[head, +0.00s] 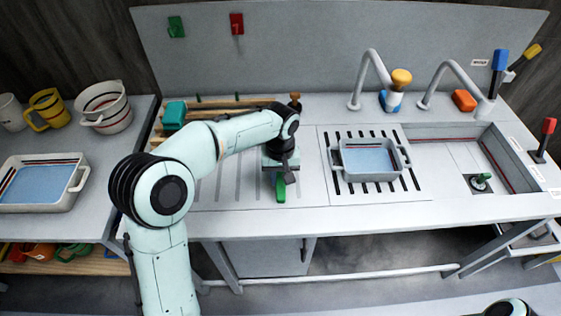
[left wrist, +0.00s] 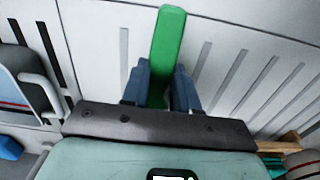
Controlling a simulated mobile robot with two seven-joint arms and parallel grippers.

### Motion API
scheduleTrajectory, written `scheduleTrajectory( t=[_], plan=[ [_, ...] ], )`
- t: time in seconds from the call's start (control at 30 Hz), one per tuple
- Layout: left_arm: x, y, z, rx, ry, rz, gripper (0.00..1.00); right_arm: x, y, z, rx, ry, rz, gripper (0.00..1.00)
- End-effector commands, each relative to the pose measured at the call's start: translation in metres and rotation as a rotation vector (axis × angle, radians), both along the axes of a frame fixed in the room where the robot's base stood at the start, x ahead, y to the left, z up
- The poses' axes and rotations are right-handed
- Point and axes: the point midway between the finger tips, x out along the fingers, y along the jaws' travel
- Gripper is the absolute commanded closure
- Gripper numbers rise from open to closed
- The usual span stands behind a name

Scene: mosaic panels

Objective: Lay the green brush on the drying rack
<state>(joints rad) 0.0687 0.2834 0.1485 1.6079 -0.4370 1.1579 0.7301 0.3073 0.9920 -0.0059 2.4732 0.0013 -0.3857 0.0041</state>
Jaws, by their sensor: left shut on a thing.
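The green brush (head: 281,190) is in the jaws of my left gripper (head: 280,174), over the front of the grooved grey drainboard (head: 235,188) in the head view. In the left wrist view the brush (left wrist: 168,42) sticks out between the two blue-grey fingers (left wrist: 161,84). Its far end points away from the palm. I cannot tell whether it touches the board. A low wooden rack with rails (head: 222,103) stands at the back left of the counter, partly hidden by my left arm. My right gripper is not in view.
A grey tub (head: 370,172) of blue water sits on dark slots to the right, beside the sink (head: 450,160). A teal block-like thing (head: 174,115) is at the wooden rack's left end. Taps (head: 367,75) stand behind. The side table holds mugs and another tub (head: 80,178).

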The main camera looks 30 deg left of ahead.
Motion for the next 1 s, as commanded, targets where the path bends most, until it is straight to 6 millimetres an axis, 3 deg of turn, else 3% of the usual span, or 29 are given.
scheduleTrajectory(
  t=[0.1,0.23,0.73,0.77,0.8,1.0],
  plan=[
    [0.0,0.0,-0.023,0.0,0.004,0.0,1.0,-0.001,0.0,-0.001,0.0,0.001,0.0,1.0],
    [0.0,0.0,-0.037,-0.001,0.001,0.0,1.0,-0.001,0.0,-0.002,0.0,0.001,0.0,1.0],
    [0.0,0.0,-0.044,-0.001,-0.001,0.0,1.0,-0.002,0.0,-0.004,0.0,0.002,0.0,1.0],
    [0.0,0.0,-0.044,-0.001,-0.001,0.0,0.61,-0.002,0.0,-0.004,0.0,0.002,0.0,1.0],
    [0.0,0.0,-0.044,-0.001,-0.001,0.0,0.48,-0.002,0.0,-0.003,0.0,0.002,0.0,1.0],
    [0.0,0.0,-0.043,-0.001,-0.001,0.0,0.46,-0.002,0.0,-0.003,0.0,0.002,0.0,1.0]
  ],
)
